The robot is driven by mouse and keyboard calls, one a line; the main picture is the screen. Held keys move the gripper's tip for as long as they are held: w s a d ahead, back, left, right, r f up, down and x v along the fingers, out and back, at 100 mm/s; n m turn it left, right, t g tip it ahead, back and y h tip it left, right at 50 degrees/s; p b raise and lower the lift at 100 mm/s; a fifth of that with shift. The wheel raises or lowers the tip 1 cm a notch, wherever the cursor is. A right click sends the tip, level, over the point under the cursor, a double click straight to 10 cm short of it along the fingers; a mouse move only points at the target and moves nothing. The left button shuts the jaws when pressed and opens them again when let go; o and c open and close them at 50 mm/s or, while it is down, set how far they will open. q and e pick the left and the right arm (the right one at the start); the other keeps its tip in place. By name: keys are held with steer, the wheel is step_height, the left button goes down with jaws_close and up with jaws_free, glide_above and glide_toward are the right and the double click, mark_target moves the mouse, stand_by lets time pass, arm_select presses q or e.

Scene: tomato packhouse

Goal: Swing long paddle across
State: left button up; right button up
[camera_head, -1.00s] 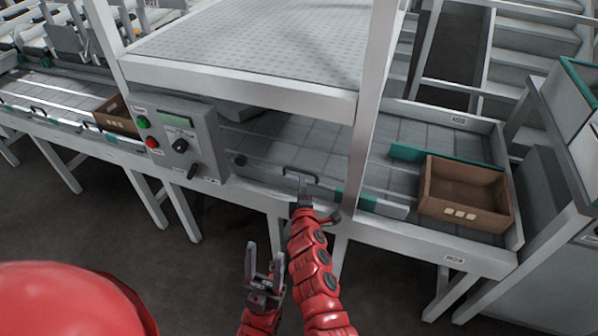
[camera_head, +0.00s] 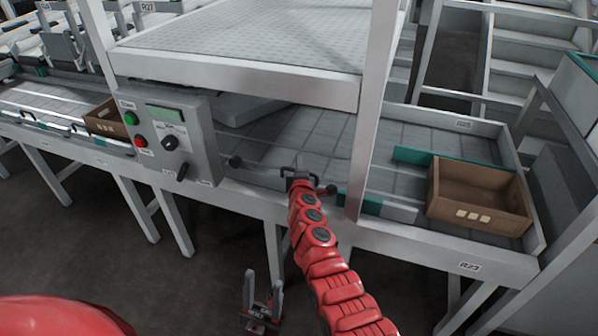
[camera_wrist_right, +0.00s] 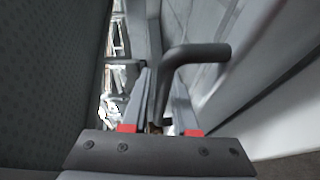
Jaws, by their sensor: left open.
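A long, low pale paddle (camera_head: 401,213) with a green section lies along the front side of the grey conveyor bed, partly hidden by the frame post. A dark bent handle (camera_wrist_right: 198,54) stands between the fingers of my right gripper (camera_wrist_right: 160,100) in the right wrist view. In the head view my right gripper (camera_head: 299,175) is at this handle, at the bed's front edge. Its fingers lie close on both sides of the handle and look shut on it. My left gripper (camera_head: 262,292) is open and empty, low in front of the bench, well away from the paddle.
A control box (camera_head: 172,135) with green and red buttons stands left of the handle. A brown crate (camera_head: 480,218) sits on the right part of the bed, near a green strip (camera_head: 413,156). Another crate (camera_head: 106,121) is at the left. A white post (camera_head: 372,115) rises right of my right gripper.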

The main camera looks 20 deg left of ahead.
jaws_close()
stand_by(1.5)
